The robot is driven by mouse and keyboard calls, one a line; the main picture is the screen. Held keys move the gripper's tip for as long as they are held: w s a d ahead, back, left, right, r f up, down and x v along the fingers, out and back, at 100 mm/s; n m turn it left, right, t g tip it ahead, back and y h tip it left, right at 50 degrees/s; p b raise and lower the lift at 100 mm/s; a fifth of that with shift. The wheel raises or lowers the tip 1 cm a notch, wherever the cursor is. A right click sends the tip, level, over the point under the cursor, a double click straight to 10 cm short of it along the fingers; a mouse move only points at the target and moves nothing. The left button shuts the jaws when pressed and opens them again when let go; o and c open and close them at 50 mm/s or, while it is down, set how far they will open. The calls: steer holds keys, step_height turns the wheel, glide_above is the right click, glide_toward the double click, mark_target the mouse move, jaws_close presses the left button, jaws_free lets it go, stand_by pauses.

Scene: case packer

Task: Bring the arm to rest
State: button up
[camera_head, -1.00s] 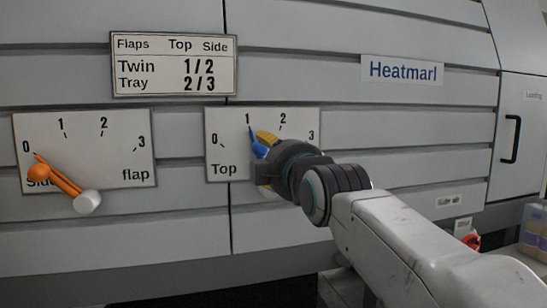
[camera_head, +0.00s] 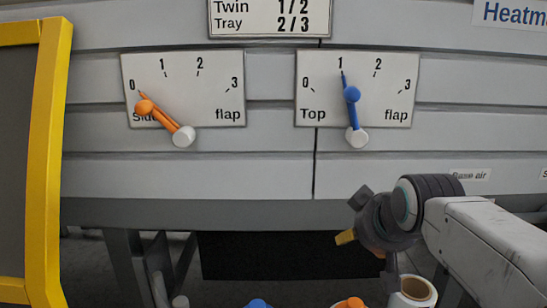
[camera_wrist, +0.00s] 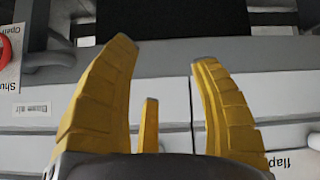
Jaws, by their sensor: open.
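My gripper (camera_head: 352,222) is below and right of the top flap dial, apart from the panel, in the head view. In the wrist view its yellow fingers (camera_wrist: 160,60) stand apart with nothing between them. The blue top flap lever (camera_head: 351,97) points at 1 on its white plate. The orange side flap lever (camera_head: 164,114) points at 0 on its plate.
A yellow-edged frame (camera_head: 47,160) stands at the far left. Below the machine is a dark opening (camera_head: 280,255). A roll (camera_head: 412,290) and blue and orange round tops (camera_head: 258,303) show at the bottom edge. A red part (camera_wrist: 5,50) is at the wrist view's left.

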steer(key=s+f+m+g+p, duration=0.1)
steer(key=s+f+g+p, duration=0.15)
steer(key=s+f, duration=0.5)
steer(key=s+f+m+g+p, duration=0.1)
steer(key=s+f+g, duration=0.3)
steer(key=s, duration=0.6)
steer(key=s+r+p, duration=0.3)
steer(key=s+p, duration=0.1)
steer(key=s, duration=0.1)
steer(key=shift+s+d+t, duration=0.2)
steer(key=shift+t, duration=0.15)
